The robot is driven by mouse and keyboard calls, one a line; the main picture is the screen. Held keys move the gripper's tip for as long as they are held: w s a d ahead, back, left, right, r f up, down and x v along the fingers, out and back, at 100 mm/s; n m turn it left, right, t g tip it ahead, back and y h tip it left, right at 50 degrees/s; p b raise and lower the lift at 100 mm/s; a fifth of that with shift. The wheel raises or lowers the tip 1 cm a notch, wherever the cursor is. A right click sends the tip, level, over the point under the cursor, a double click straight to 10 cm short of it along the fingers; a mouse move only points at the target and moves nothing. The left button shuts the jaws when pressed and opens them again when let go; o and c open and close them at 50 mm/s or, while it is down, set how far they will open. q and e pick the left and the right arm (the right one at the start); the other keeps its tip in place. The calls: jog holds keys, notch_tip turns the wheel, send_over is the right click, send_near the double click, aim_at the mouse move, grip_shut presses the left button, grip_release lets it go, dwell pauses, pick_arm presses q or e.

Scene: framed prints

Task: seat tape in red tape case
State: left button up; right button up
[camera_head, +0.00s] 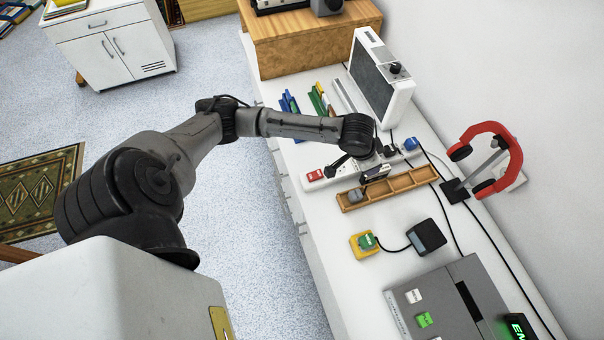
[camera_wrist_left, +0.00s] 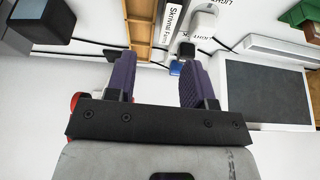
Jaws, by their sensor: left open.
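A small red piece with white marking (camera_head: 315,175) sits at the near left end of a white strip; I cannot tell for certain that it is the red tape case. I cannot pick out a tape with certainty. My left gripper (camera_head: 376,165) hangs over the far side of a wooden compartment tray (camera_head: 411,179). In the left wrist view the gripper (camera_wrist_left: 157,65) shows its two purple fingers apart. A white label with printed text (camera_wrist_left: 171,22) shows beyond the gap between them. Nothing is visibly clamped. My right gripper is not in view.
A grey piece (camera_head: 355,195) lies in the tray's left end. A yellow and green unit (camera_head: 356,250) and a black box (camera_head: 427,236) stand in front. A blue piece (camera_head: 410,144), red headphones on a stand (camera_head: 513,158) and a white speaker-like device (camera_head: 398,100) are nearby.

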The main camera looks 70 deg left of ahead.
pick_arm(q)
jog(key=s+d+f+m+h, duration=0.2)
jog(key=s+d+f, duration=0.4)
jog(key=s+d, duration=0.65)
jog(key=s+a+n+g+y, duration=0.1)
jog(key=s+y, duration=0.1)
jog(key=s, duration=1.2)
jog(key=shift+s+a+r, duration=0.15)
jog(key=shift+s+a, duration=0.1)
jog(key=shift+s, duration=0.05)
